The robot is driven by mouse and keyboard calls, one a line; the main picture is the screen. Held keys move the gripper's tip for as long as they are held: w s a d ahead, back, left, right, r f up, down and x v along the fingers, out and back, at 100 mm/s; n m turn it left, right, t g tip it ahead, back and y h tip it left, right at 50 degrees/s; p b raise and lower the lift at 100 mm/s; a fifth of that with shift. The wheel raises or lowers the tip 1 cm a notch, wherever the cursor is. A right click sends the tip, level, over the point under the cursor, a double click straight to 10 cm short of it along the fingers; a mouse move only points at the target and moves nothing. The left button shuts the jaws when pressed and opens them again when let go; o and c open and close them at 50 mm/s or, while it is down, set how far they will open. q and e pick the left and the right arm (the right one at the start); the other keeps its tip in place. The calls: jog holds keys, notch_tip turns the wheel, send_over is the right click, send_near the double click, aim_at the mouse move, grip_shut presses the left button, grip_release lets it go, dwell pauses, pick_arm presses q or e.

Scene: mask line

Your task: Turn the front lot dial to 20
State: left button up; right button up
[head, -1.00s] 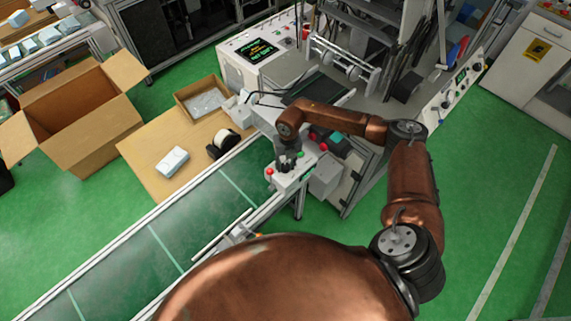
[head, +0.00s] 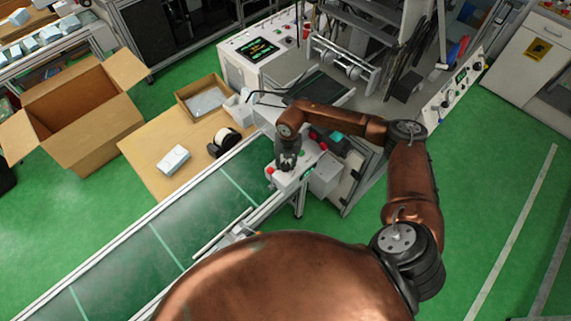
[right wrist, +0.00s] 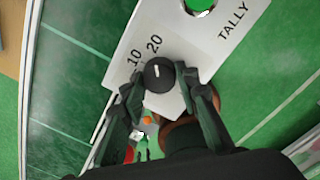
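The front lot dial (right wrist: 159,75) is a small black knob with a white mark, on a pale panel (right wrist: 205,48) printed 10, 20 and TALLY in the right wrist view. The white mark points up, roughly toward the 20. My right gripper (right wrist: 161,82) has one finger on each side of the dial, with the tips close to it. Narrow gaps seem to show between fingers and knob; firm contact is not clear. In the head view, my right gripper (head: 288,162) is over the control box (head: 290,179) and hides the dial. My left gripper is not in view.
A green button (right wrist: 200,5) sits beside the dial on the panel. The control box stands at the edge of the conveyor (head: 190,220), with a red button (head: 323,146) nearby. A wooden table (head: 150,160) and an open carton (head: 75,115) are at left. Green floor is clear at right.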

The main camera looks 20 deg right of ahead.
aim_at(287, 165)
jog(key=o, duration=0.5)
jog(key=shift+r, duration=0.2)
jog(key=r, duration=1.1)
jog(key=shift+s+d+r, duration=0.1)
jog(key=shift+d+r, duration=0.2)
